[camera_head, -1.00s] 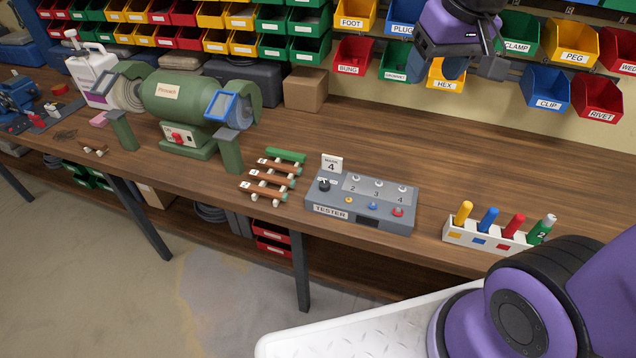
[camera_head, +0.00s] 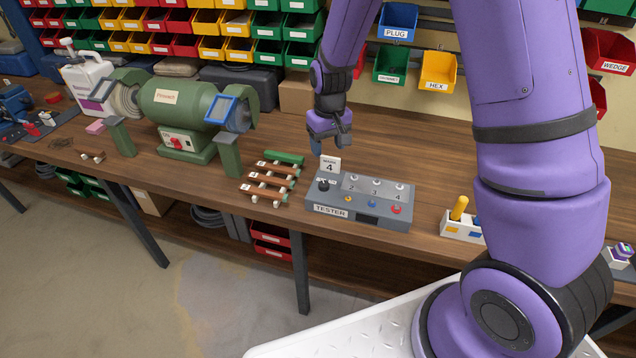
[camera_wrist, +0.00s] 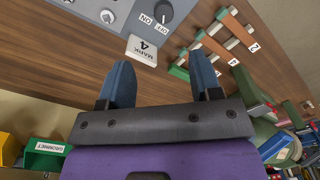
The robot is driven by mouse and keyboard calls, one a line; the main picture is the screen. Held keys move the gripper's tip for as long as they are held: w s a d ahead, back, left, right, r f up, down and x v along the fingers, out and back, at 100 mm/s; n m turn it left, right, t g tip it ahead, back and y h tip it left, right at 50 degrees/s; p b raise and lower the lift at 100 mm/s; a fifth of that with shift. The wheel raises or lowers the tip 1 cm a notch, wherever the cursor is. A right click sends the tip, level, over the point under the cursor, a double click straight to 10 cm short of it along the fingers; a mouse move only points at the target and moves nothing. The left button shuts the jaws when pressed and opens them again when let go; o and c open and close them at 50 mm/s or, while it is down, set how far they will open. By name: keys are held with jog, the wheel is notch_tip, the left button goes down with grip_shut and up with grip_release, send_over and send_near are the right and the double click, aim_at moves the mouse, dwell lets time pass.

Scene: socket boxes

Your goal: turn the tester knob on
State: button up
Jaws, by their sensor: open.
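My gripper (camera_head: 328,148) is above the bench just behind the card. In the wrist view its two blue fingers (camera_wrist: 162,85) are apart and empty, short of the knob.
A rack with wooden rods (camera_head: 270,180) lies left of the tester. A green grinder (camera_head: 180,112) stands farther left. A white holder with a yellow handle (camera_head: 459,218) is to the right, partly behind my arm. Bins hang along the back wall.

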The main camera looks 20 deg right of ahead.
aim_at(324, 183)
jog(key=f, duration=1.3)
jog(key=shift+w+a, duration=0.2)
jog(key=shift+a, duration=0.2)
jog(key=c, duration=0.9)
